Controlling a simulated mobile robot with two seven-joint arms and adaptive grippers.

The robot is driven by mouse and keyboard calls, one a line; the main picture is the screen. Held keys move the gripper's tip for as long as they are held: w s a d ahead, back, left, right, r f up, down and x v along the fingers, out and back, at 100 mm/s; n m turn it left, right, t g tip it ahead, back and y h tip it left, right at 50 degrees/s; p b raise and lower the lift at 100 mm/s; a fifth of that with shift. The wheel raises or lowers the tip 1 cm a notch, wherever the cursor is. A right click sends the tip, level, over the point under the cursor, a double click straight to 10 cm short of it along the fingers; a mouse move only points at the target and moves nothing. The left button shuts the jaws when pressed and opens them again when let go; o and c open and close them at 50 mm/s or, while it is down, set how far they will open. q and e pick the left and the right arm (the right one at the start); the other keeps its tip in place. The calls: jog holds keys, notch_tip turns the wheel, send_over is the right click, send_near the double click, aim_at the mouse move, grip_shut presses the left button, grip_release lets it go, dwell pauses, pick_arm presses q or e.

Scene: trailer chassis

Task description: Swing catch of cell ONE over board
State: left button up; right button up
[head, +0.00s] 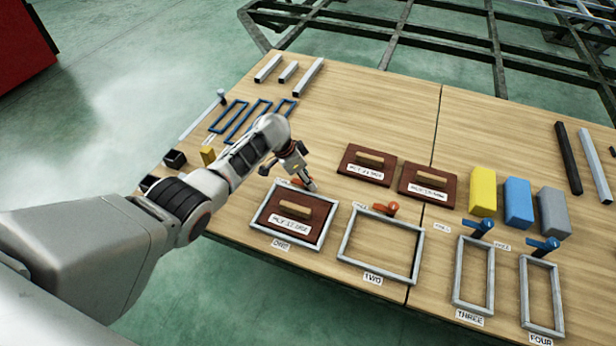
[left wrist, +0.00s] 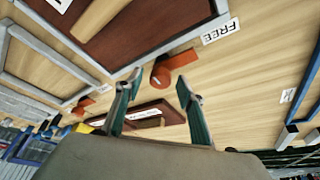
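Cell ONE (head: 325,240) is a grey frame with a dark red-brown board (head: 272,211) lying inside it; the board has a wooden handle and a white label. The orange catch of cell ONE (head: 298,182) sits just outside the frame's far edge. In the left wrist view the catch (left wrist: 172,70) lies beside the frame, its arm pointing toward a FREE label (left wrist: 221,31), not over the board. My left gripper (head: 308,183) is open at the catch, its teal fingers apart on either side; contact cannot be told. My right gripper is out of view.
Empty cell TWO (head: 342,246) with an orange catch (head: 379,208) is to the right, then empty cells THREE (head: 455,275) and FOUR (head: 525,290) with blue catches. Two more boards (head: 366,165) lie behind. Coloured blocks (head: 482,190) stand at right.

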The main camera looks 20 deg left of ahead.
pick_arm(q)
jog(key=shift+r, duration=0.15)
jog(key=c, duration=1)
jog(key=shift+c, duration=0.5)
